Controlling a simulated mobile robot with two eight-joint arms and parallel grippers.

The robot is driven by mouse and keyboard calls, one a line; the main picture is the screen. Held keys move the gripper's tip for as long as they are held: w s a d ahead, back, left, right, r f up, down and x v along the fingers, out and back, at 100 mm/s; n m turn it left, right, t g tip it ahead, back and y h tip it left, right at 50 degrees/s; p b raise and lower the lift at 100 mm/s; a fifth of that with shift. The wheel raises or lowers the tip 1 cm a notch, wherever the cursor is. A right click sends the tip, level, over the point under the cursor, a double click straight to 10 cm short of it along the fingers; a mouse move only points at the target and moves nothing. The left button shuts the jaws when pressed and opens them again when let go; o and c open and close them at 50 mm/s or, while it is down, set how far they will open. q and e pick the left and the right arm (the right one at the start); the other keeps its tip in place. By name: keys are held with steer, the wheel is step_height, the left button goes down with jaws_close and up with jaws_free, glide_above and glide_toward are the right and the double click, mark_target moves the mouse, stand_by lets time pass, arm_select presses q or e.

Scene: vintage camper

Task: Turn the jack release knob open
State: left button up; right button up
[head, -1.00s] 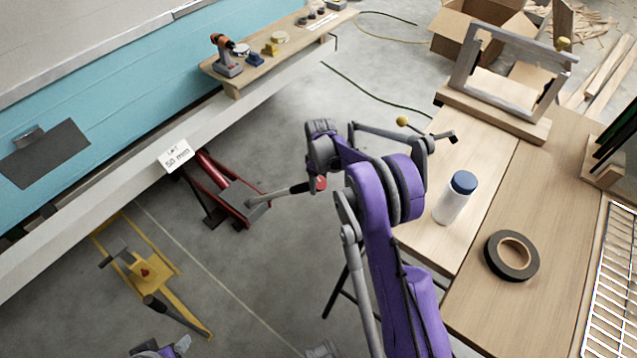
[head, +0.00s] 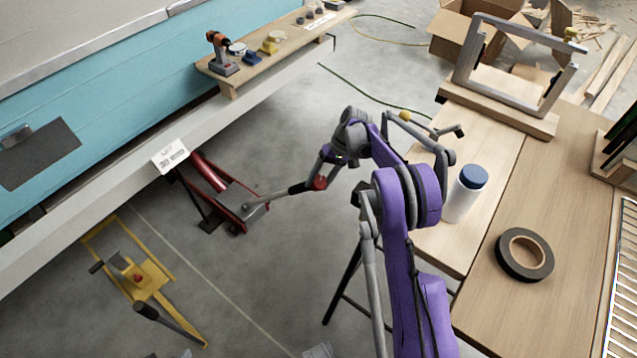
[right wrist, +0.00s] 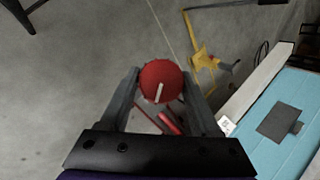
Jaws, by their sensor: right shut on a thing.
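The red round knob (head: 319,183) sits at the end of the handle (head: 280,194) of the red floor jack (head: 228,204), which stands under the camper's edge. My right gripper (head: 325,178) is shut on the knob. In the right wrist view the knob (right wrist: 160,78) lies between the two grey fingers of the gripper (right wrist: 160,85), with a white line on its face, close to upright and leaning slightly right. The white lift card (head: 170,157) on the camper's lower rail seems to read 30; its small print is blurred. My left gripper is not in view.
A yellow jack (head: 135,275) stands on the floor at left. The wooden workbench (head: 475,250) at right bears a white bottle (head: 463,195) and a black tape roll (head: 524,255). A shelf (head: 285,47) on the camper holds a drill (head: 221,55). Floor around the handle is clear.

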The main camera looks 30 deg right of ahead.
steer(key=shift+m+y+b, duration=0.3)
steer(key=shift+m+y, duration=0.1)
steer(key=shift+m, duration=0.2)
steer(key=o, duration=1.4)
steer(key=shift+c, duration=0.2)
steer(key=p+v, duration=0.1)
steer(key=v, duration=0.9)
steer(key=shift+s+d+r, duration=0.25)
steer(key=shift+d, duration=0.05)
